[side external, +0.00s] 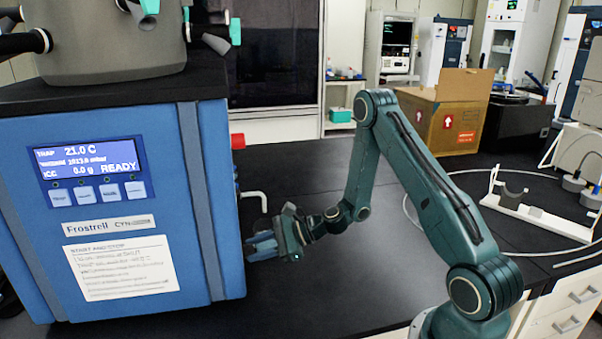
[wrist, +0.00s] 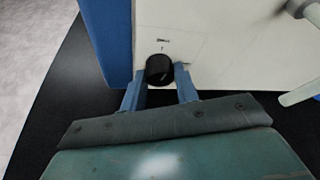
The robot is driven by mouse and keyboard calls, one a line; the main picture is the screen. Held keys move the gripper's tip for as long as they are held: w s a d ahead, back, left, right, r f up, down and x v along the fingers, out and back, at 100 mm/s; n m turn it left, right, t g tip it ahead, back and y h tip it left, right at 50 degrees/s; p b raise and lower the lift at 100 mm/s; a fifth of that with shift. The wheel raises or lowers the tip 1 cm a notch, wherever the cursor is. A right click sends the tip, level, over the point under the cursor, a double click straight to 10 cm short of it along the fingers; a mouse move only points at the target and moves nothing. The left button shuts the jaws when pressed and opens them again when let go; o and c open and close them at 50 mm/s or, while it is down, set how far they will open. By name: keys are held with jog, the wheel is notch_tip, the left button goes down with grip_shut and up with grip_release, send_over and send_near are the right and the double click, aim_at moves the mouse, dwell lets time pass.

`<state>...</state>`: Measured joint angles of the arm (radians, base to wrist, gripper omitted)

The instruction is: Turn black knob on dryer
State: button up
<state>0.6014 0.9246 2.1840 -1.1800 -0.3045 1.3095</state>
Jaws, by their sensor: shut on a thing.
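The black knob (wrist: 159,69) sits on the white side panel of the dryer, below a small printed mark. It shows in the wrist view between the two blue fingers of my gripper (wrist: 158,78). The fingers are shut on the knob, one on each side. In the side external view my gripper (side external: 262,246) is against the right side of the blue freeze dryer (side external: 200,270), low down. The knob is hidden there by the dryer's front corner. The dryer's display (side external: 88,163) reads READY.
A red fitting (side external: 238,141) and a white bent pipe (side external: 254,198) stick out of the dryer's side above my gripper. A cardboard box (side external: 455,112) stands at the back. A white stand (side external: 525,212) and a loop of tubing lie at the right. The black bench between is clear.

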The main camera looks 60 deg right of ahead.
jog(key=shift+n+t+h, duration=0.3)
jog(key=shift+n+t, duration=0.2)
jog(key=shift+n, duration=0.4)
jog(key=o, duration=1)
jog(key=shift+s, duration=0.15)
jog(key=shift+v, duration=6.75)
